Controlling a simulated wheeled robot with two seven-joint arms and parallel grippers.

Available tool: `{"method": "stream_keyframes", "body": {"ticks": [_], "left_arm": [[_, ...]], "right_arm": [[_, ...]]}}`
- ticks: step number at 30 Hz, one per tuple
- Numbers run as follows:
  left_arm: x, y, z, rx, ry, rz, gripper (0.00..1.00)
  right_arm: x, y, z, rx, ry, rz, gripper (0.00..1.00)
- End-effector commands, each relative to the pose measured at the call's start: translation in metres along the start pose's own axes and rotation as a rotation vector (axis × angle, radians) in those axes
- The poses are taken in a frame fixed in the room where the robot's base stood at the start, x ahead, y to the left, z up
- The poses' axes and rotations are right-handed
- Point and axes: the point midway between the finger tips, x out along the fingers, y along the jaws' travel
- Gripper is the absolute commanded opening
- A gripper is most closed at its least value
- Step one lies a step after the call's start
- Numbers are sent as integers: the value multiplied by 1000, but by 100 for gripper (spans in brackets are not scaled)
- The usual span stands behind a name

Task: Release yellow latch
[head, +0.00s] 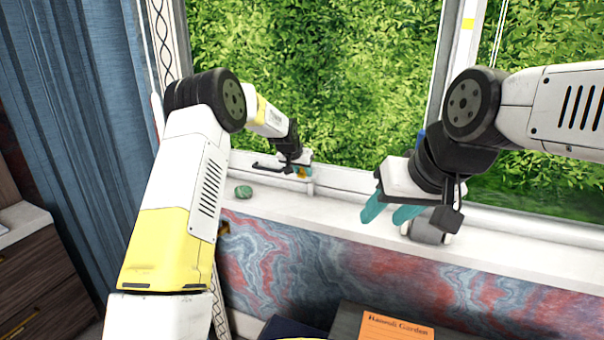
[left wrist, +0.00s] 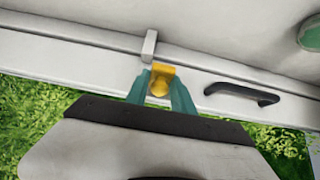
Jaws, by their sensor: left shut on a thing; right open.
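The yellow latch (left wrist: 160,80) is on the white window frame, between the teal fingertips of my left gripper (left wrist: 161,90). The left gripper is shut on it. In the head view my left gripper (head: 303,170) is at the lower window frame, and only a small bit of yellow latch (head: 301,172) shows there. My right gripper (head: 388,212) is open, with its teal fingers pointing down-left above the white sill, away from the latch.
A black handle (left wrist: 242,93) is on the frame right of the latch. A green round object (head: 243,192) stands on the white sill (head: 330,208). A grey-white object (head: 428,234) is below the right gripper. An orange-labelled book (head: 395,328) lies at the bottom.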

Motion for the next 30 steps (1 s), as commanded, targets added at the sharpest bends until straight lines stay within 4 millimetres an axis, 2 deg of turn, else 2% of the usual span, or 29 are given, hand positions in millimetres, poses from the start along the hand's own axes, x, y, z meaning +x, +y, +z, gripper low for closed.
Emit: {"method": "stream_keyframes", "body": {"ticks": [7, 21, 22, 23, 24, 30], "left_arm": [[-1, 0, -4, 0, -60, 0, 0], [-1, 0, -4, 0, -74, 0, 0], [-1, 0, -4, 0, -74, 0, 33], [-1, 0, -4, 0, -74, 0, 39], [-1, 0, -4, 0, -74, 0, 42], [0, 0, -3, 0, -75, 0, 42]], "right_arm": [[0, 0, 0, 0, 0, 0, 44], [0, 0, 0, 0, 0, 0, 44], [0, 0, 0, 0, 0, 0, 44], [0, 0, 0, 0, 0, 0, 44], [0, 0, 0, 0, 0, 0, 44], [0, 0, 0, 0, 0, 0, 44]]}}
